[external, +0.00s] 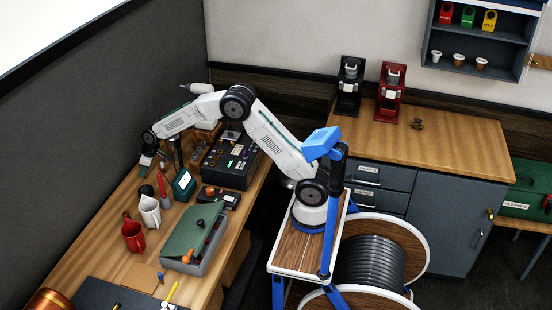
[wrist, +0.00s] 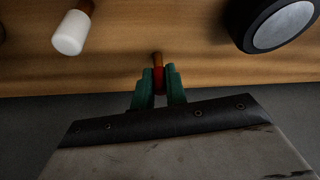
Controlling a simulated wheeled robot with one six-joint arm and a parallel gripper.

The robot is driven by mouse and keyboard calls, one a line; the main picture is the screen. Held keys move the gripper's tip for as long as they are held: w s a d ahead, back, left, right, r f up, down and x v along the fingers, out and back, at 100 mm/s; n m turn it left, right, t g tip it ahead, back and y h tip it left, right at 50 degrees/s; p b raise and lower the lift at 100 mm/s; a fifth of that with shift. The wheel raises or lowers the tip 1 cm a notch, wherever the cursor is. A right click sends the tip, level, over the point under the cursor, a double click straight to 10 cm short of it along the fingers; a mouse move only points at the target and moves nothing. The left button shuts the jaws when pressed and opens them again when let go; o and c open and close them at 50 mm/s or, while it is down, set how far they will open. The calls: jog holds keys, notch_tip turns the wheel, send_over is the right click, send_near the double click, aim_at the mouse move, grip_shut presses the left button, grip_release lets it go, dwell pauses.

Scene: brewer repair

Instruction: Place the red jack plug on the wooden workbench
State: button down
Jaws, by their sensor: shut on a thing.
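My gripper (wrist: 158,84) has its green fingers closed on the red jack plug (wrist: 158,76) in the wrist view. The plug's red body sits between the fingertips, and its brass-coloured tip points away from me toward the wood. In the external view my gripper (external: 146,165) is over the far left part of the wooden workbench (external: 95,240), near the dark wall panel. The plug is too small to make out there. I cannot tell whether it touches the bench top. The bench wood (wrist: 200,65) also shows in the wrist view.
A grey toolbox (external: 195,240) is closer. The wrist view shows a white-tipped object (wrist: 71,32) and a round black object (wrist: 275,25).

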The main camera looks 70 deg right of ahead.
jog(key=shift+f, duration=0.15)
jog(key=c, duration=1.4)
grip_release()
jog(key=v, duration=1.2)
jog(key=shift+r, duration=0.2)
